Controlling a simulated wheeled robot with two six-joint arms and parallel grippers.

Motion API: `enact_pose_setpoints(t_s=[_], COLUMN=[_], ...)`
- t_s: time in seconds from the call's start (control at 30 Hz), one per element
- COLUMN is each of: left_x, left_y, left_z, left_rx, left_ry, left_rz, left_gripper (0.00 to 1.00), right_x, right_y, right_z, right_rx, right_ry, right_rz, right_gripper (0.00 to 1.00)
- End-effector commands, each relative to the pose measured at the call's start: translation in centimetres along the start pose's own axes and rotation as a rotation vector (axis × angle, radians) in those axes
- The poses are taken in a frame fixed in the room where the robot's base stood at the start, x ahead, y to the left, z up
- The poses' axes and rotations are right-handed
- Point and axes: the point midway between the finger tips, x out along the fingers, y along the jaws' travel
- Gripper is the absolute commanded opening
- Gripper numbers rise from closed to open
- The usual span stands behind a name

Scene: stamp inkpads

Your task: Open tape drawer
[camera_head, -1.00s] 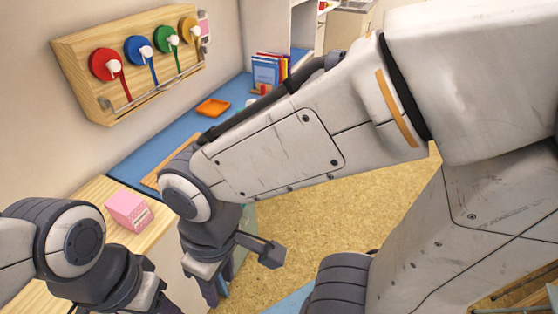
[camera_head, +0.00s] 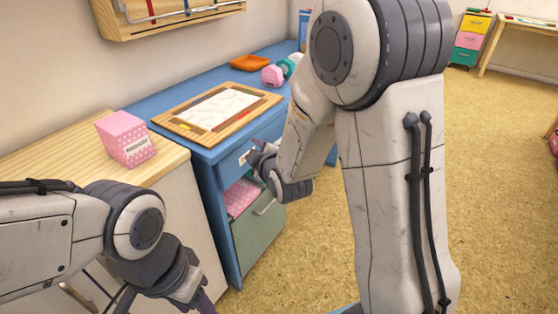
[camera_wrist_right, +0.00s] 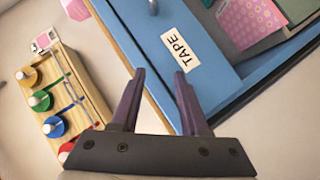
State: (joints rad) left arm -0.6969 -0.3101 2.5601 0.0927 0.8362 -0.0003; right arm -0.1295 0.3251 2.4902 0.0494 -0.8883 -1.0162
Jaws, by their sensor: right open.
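The tape drawer is a blue front (camera_head: 229,168) under the blue desk top, and it looks closed. In the right wrist view its blue front (camera_wrist_right: 210,72) carries a white label reading TAPE (camera_wrist_right: 180,46). A small metal knob (camera_wrist_right: 153,5) is cut off by that view's top edge. My right gripper (camera_wrist_right: 160,72) is open and empty, its fingers pointing at the drawer front below the label in the picture. In the head view my right gripper (camera_head: 256,158) is beside the drawer front, partly hiding it. My left gripper (camera_head: 205,302) is at the bottom edge, its fingers mostly cut off.
On the desk lie a wooden framed board (camera_head: 185,131) and an orange tray (camera_head: 250,62). A pink box (camera_head: 125,138) stands left.

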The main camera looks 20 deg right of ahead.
Motion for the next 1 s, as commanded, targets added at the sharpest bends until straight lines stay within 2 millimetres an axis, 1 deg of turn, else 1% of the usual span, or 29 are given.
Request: enact_pose_setpoints(t_s=[0.03, 0.1, 0.2, 0.3, 0.33, 0.43, 0.53, 0.63, 1.0], left_x=[4.0, 6.3, 8.9, 10.7, 11.1, 11.8, 12.0, 12.0, 13.1], left_y=[-0.3, -0.5, -0.7, -0.8, -0.8, -0.8, -0.9, -0.9, -0.9], left_z=[0.2, 0.3, 0.5, 0.6, 0.6, 0.6, 0.6, 0.6, 0.7], left_rx=[0.0, 0.0, 0.0, 0.0, 0.0, 0.0, 0.0, 0.0, 0.0], left_ry=[0.0, 0.0, 0.0, 0.0, 0.0, 0.0, 0.0, 0.0, 0.0], left_rz=[0.0, 0.0, 0.0, 0.0, 0.0, 0.0, 0.0, 0.0, 0.0], left_gripper=[0.5, 0.5, 0.5, 0.5, 0.5, 0.5, 0.5, 0.5, 0.5], right_x=[2.1, 3.3, 4.2, 4.4, 4.3, 4.2, 4.3, 5.0, 10.8], right_y=[-1.8, -1.5, -1.1, -0.8, -0.7, -0.4, 0.1, 0.7, 4.0], right_z=[3.5, 6.0, 9.1, 11.3, 11.7, 12.7, 13.0, 12.9, 12.4], right_rx=[-0.05, -0.131, -0.235, -0.317, -0.337, -0.382, -0.402, -0.406, -0.404], right_ry=[-0.002, 0.002, -0.006, -0.021, -0.025, -0.037, -0.041, -0.041, -0.04], right_rz=[0.074, 0.184, 0.321, 0.425, 0.449, 0.506, 0.533, 0.54, 0.538], right_gripper=[0.45, 0.45, 0.45, 0.45, 0.45, 0.45, 0.45, 0.45, 0.45])
